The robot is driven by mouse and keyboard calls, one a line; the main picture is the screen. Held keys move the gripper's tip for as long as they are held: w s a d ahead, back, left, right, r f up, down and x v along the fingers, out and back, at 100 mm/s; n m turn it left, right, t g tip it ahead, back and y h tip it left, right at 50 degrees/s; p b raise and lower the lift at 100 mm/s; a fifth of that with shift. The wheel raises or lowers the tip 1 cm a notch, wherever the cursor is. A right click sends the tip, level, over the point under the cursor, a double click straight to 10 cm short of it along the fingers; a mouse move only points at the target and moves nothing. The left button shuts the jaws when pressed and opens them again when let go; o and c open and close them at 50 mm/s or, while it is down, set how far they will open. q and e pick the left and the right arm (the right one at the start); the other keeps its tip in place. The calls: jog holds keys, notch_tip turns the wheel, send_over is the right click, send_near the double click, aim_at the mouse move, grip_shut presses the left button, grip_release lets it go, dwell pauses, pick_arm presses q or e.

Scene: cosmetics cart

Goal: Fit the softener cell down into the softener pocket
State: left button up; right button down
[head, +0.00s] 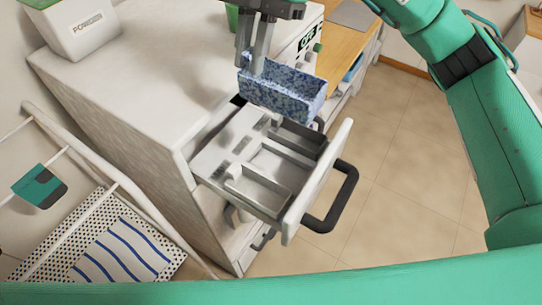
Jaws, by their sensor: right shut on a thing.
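The softener cell is a blue-and-white speckled open box (282,92), held above the drawer. My right gripper (252,66) comes down from the top and is shut on the cell's left end. The cell looks slightly tilted and seems to hang over the back part of the drawer, apart from the compartments. The pulled-out white drawer (319,178) has several compartments split by low walls; the softener pocket is one of these, but I cannot tell which. The cell hides part of the drawer's back right. My left gripper is not in view.
The drawer's dark handle (333,200) sticks out at the front right. The white machine (130,110) fills the left middle, with a white box marked as powder (82,30) on top. A drying rack (75,150) with a striped cloth (118,252) stands at left. Tiled floor (385,150) is clear.

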notch_tip(320, 180, down, 19)
jog(key=p, duration=0.6)
jog(key=shift+s+f, duration=0.1)
jog(key=shift+s, duration=0.05)
jog(key=shift+f, duration=0.3)
jog(key=c, duration=1.4)
grip_release()
jog(key=shift+r, duration=0.1)
